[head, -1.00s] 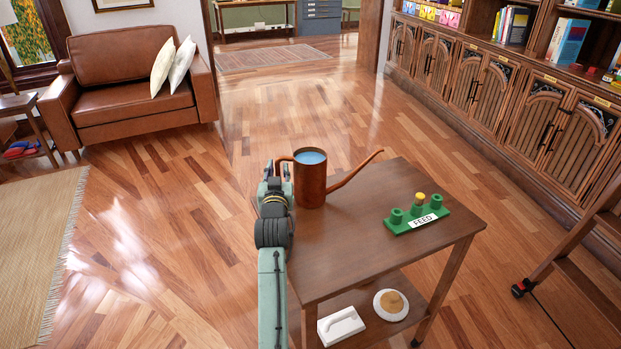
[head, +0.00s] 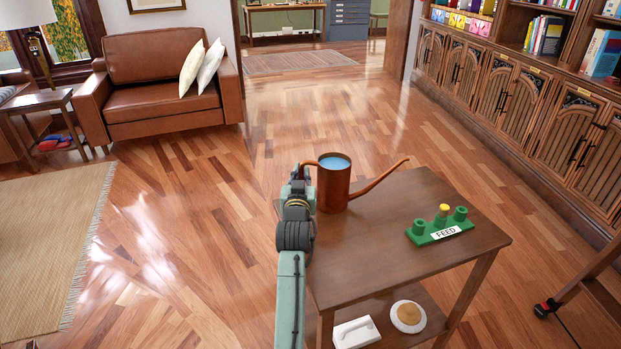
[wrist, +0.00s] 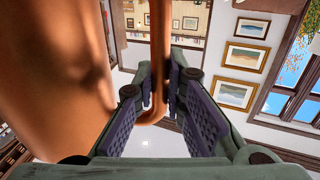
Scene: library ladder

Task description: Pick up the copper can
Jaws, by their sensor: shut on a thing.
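The copper can (head: 333,190) is a watering can with blue inside its open top and a long spout pointing right. It is upright at the back left of the small wooden table (head: 400,260); I cannot tell whether its base touches the top. My gripper (head: 303,172) is at the can's left side, by its handle. In the wrist view, my gripper (wrist: 159,88) is shut on the copper handle (wrist: 158,50), which runs between the two ridged pads. The can's body (wrist: 50,70) fills the left of that view, close to the left finger.
A green holder (head: 438,234) labelled FEED, with a yellow-topped piece, stands on the table's right. A white block (head: 356,333) and a round dish (head: 408,316) are on the lower shelf. A ladder (head: 580,285) stands at right. Floor left of the table is clear.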

